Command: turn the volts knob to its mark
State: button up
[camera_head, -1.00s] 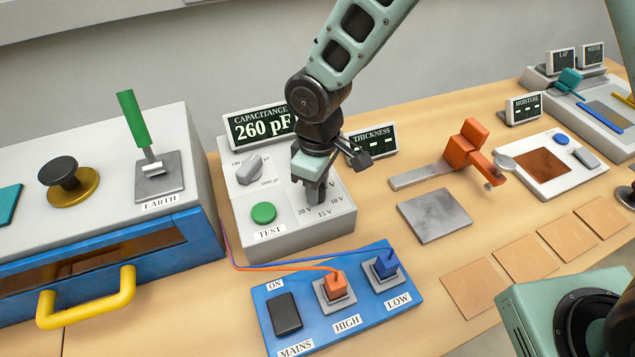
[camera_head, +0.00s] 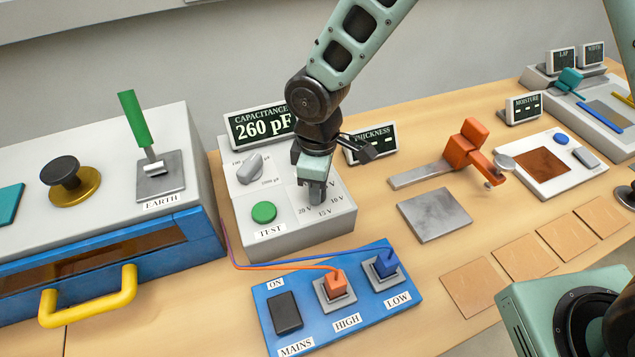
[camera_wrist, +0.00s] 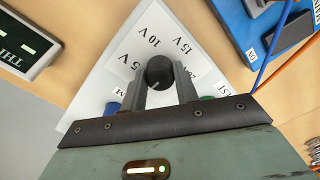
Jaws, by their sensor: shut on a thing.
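The volts knob (camera_wrist: 160,72) is small, round and dark, and stands on the grey tester box (camera_head: 330,222). My gripper (camera_head: 315,198) points down over the box and hides the knob in the head view. In the wrist view the two grey fingers of my gripper (camera_wrist: 161,80) stand on either side of the knob, shut on it. Voltage labels lie around the knob; 5 V, 10 V and 15 V (camera_wrist: 183,46) read clearly in the wrist view, and 20 V partly. I cannot make out the knob's pointer.
On the same box are the green TEST button (camera_head: 264,212), a grey capacitance knob (camera_head: 250,168) and a display (camera_head: 262,127) reading 260 pF. The thickness display (camera_head: 375,142) stands close behind my wrist. A blue mains panel (camera_head: 375,308) with cables lies in front.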

jog(key=o, duration=1)
jog(key=shift+r, duration=0.1)
jog(key=r, duration=0.5)
jog(key=r+b, duration=0.1)
jog(key=r, duration=0.5)
jog(key=r+b, duration=0.1)
jog(key=r, duration=0.5)
jog(key=shift+w+r, duration=0.15)
jog(key=shift+w, duration=0.1)
jog(key=s+d+f+m, duration=0.1)
jog(key=s+d+m, duration=0.1)
jog(key=s, duration=0.4)
jog(key=s+d+f+m, duration=0.2)
jog(key=s+d, duration=0.2)
jog(key=s, duration=0.2)
jog(key=s+d+f+m, duration=0.1)
jog(key=s+d+m, duration=0.1)
jog(key=s+d, duration=0.2)
jog(key=shift+s+f+m, duration=0.15)
jog(key=shift+s+m, duration=0.25)
jog(key=shift+s, duration=0.8)
